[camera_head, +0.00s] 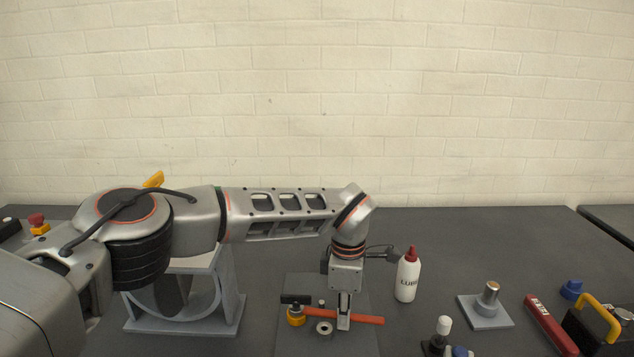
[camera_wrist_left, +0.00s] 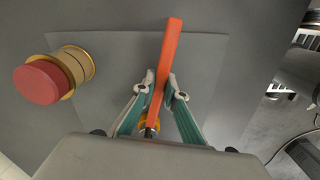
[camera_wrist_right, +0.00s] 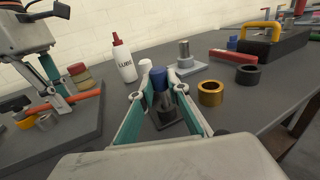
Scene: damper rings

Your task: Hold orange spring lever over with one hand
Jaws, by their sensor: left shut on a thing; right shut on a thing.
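The orange spring lever (camera_head: 367,320) lies across a grey plate (camera_head: 290,345), roughly level in the head view. My left gripper (camera_head: 344,326) points down and is shut on the lever. The left wrist view shows the lever (camera_wrist_left: 168,62) between both fingertips (camera_wrist_left: 160,92), its long end sticking out past them. A yellow-orange knob (camera_head: 296,317) and a metal ring (camera_head: 324,327) are at the lever's left end. My right gripper (camera_wrist_right: 158,82) is shut on a blue-topped cylinder (camera_wrist_right: 159,76), which stands at a dark base. The right gripper is not visible in the head view.
A white lube bottle (camera_head: 407,280) stands right of the plate. Farther right are a grey block with a metal post (camera_head: 487,305), a red tool (camera_head: 550,325) and a black case with a yellow handle (camera_head: 600,318). A brass ring (camera_wrist_right: 210,93) and black ring (camera_wrist_right: 247,75) lie near my right gripper.

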